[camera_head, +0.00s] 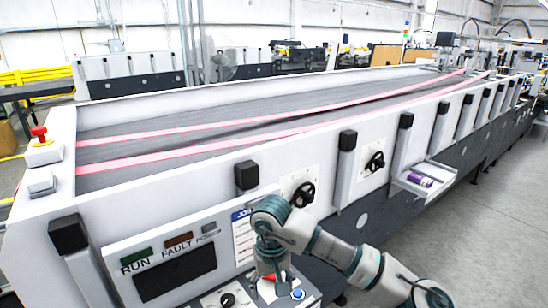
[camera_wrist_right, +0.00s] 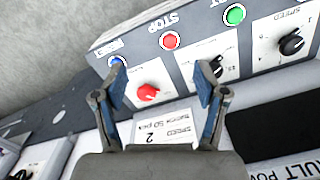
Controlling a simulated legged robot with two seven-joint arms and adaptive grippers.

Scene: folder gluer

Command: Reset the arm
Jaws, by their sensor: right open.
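My right arm (camera_head: 335,248) comes in from the lower right of the head view and bends down over the machine's control panel. My right gripper (camera_wrist_right: 160,86) is open in the right wrist view, its two blue-padded fingers spread apart. A red knob (camera_wrist_right: 148,92) shows between the fingers, and nothing is held. Whether the fingertips touch the panel cannot be told. In the head view the gripper is largely hidden by its own wrist, with a red part (camera_head: 274,277) of the panel beside it. My left gripper is not in view.
The panel carries a blue button (camera_wrist_right: 117,61), a red stop button (camera_wrist_right: 170,40), a green button (camera_wrist_right: 235,14) and black dials (camera_wrist_right: 291,44). The long folder gluer (camera_head: 250,150) fills the view, with hand wheels (camera_head: 303,194) on its side. Open floor (camera_head: 470,245) lies at right.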

